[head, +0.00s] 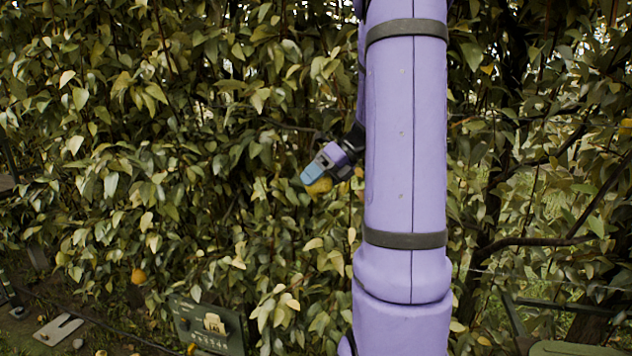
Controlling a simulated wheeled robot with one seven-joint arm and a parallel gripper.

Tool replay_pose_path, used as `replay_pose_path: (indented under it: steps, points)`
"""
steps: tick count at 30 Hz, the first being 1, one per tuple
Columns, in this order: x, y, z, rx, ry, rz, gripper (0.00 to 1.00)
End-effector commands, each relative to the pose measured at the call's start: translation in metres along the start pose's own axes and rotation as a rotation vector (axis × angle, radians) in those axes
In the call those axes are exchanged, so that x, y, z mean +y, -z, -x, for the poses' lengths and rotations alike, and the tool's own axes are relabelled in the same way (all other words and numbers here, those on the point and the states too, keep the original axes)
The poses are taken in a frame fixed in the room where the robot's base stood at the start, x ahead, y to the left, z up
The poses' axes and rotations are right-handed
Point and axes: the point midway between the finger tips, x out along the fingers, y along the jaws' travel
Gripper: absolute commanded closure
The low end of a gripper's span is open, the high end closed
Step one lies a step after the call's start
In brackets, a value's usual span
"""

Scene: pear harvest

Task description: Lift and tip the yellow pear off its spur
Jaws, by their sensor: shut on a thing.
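A yellow pear (320,186) shows just below the light blue fingertip of my gripper (316,176), among the leaves near the middle of the head view. My gripper is shut on this pear, with a finger covering its upper part. The pear's stem and spur are hidden by the gripper and foliage. My purple arm stands upright in front and hides what is right of the gripper.
Dense leafy branches (180,130) fill the view around the gripper. An orange-yellow fruit (138,276) hangs at the lower left. A dark green sign or crate (206,325) stands low at the left. A bare branch (540,241) crosses at the right.

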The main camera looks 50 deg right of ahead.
Motion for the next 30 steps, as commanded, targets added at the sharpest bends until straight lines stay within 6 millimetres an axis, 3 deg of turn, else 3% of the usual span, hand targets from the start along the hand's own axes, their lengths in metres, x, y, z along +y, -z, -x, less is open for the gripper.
replay_pose_path:
  steps: [30]
  points:
    - [0.019,0.043,-0.003,0.000,0.000,0.000,0.58]
